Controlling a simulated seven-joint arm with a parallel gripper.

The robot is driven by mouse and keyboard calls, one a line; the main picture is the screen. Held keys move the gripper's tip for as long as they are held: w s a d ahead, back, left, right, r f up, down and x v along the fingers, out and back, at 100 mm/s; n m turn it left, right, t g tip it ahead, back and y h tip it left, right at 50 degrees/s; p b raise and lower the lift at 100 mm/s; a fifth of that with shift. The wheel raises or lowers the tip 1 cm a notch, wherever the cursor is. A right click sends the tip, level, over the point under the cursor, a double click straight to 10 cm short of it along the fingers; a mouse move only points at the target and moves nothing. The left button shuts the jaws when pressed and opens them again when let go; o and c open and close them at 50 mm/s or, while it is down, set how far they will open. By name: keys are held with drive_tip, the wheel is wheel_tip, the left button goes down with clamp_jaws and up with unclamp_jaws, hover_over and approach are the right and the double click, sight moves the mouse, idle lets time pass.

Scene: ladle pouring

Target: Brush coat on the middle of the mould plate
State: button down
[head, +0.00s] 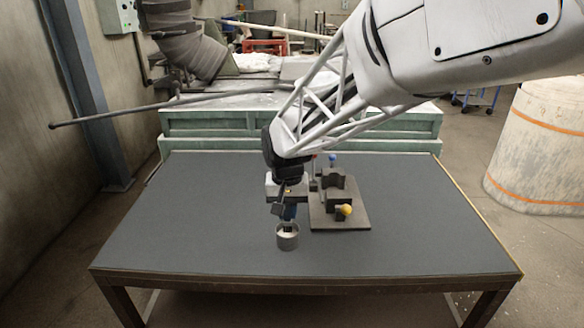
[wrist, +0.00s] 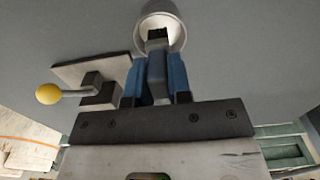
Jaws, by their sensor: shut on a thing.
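My gripper (head: 289,211) points down over the front middle of the table. In the wrist view its blue fingers (wrist: 156,80) are shut on a dark grey brush handle (wrist: 157,65). The brush's dark lower end shows against the pale inside of a small grey metal pot (head: 288,241); whether it touches the coat inside cannot be told. The pot's rim (wrist: 179,42) is just beyond the fingertips. To the right in the head view lies a flat dark plate (head: 352,222), likely the mould plate, bearing a block and knobbed levers. My gripper partly hides its left side.
A yellow ball knob (head: 344,210) sticks out at the plate's front, close to my gripper; a blue knob (head: 332,157) stands at its back. The dark table top (head: 190,220) is clear to the left, and also at the right. Green boxes stand behind.

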sight(287, 206)
drive_tip(key=shift+f, duration=0.55)
drive_tip(key=shift+f, duration=0.7)
idle(1.8)
drive_tip(key=shift+r, duration=3.8)
drive_tip(key=shift+w+d+r+m, duration=0.1)
drive_tip(key=shift+w+d+m, duration=0.25)
drive_tip(key=shift+w+m, duration=0.3)
drive_tip(key=w+d+r+m, duration=0.1)
drive_tip(key=w+d+m, duration=1.2)
drive_tip(key=w+m, duration=0.3)
drive_tip(key=shift+w+d+r+m, duration=0.25)
drive_tip(key=shift+w+r+m, duration=0.1)
drive_tip(key=shift+w, duration=0.25)
